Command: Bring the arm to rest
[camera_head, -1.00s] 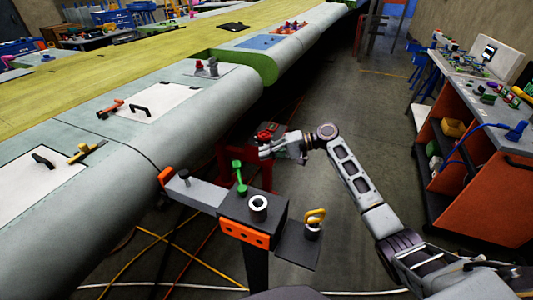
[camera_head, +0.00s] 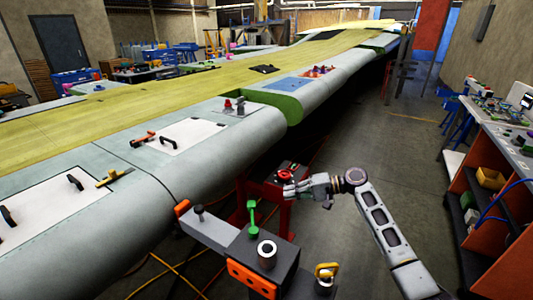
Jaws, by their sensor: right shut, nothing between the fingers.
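My right arm (camera_head: 380,222) comes up from the lower right over the aisle floor. Its right gripper (camera_head: 291,190) points left, shut and empty. It is close to a red knob (camera_head: 285,175) on a dark-topped red stand (camera_head: 272,203); I cannot tell whether they touch. My left gripper is not in view.
A grey fixture (camera_head: 215,232) with a green handle (camera_head: 252,217), a metal ring (camera_head: 267,254) and a yellow clamp (camera_head: 327,272) stands in front. The long wing (camera_head: 170,190) runs along the left. An orange workbench (camera_head: 485,225) stands right. The aisle between is open.

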